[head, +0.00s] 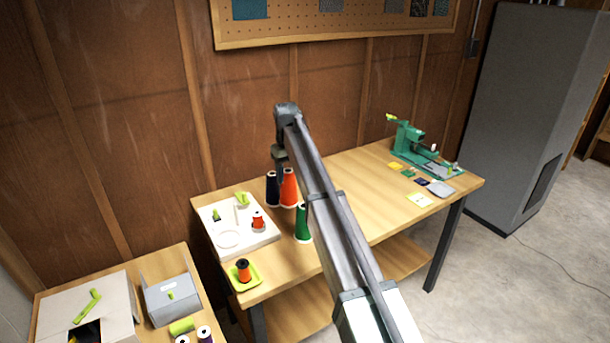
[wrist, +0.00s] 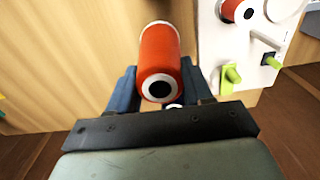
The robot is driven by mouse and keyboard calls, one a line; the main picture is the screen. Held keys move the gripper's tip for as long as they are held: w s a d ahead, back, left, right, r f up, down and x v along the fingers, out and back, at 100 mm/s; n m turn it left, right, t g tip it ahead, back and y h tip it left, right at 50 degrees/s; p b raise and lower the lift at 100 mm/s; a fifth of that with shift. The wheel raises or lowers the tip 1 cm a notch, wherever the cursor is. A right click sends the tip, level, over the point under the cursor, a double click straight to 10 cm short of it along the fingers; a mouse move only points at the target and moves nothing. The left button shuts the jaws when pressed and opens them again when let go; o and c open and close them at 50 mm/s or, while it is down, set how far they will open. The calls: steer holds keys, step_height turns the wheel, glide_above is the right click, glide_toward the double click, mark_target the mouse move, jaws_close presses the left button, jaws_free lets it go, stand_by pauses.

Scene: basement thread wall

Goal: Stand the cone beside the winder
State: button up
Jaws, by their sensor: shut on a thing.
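An orange-red cone of thread (head: 289,188) is upright at the back of the wooden table. In the wrist view the orange cone (wrist: 160,52) lies between the two blue fingers of my gripper (wrist: 159,82), which is shut on it. In the head view my gripper (head: 281,172) is partly hidden by my arm at the cone's top. Whether the cone's base touches the table is unclear. A green machine with a lime handle (head: 409,142), which looks like the winder, stands at the table's right end, well apart from the cone.
A green cone (head: 302,224) stands in front. A white board (head: 213,215) with lime parts and a small spool is at left.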

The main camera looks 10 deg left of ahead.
steer(key=shift+a+f, duration=0.15)
steer(key=shift+f, duration=0.75)
steer(key=shift+a+f, duration=0.15)
steer(key=shift+f, duration=2.4)
steer(key=o, duration=1)
